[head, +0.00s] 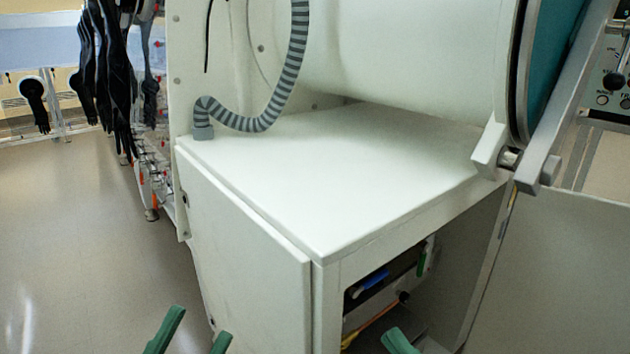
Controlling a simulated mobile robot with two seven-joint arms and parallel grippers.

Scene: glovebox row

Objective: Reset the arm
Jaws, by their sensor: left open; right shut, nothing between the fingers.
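My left gripper (200,323) shows at the bottom edge, left of centre. Its two green fingertips are apart with only floor between them. My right gripper (396,338) shows at the bottom edge, right of centre, as a green tip. It is shut with nothing held, in front of the cabinet's open lower compartment. The rest of both grippers and both arms are below the picture.
A white cabinet (310,190) stands ahead, with a large white cylinder (400,60) above its top and a ribbed grey hose (270,110) at its back left. Its open compartment holds a blue item (372,283). Black gloves (100,60) hang at left. Floor (70,230) is clear at left.

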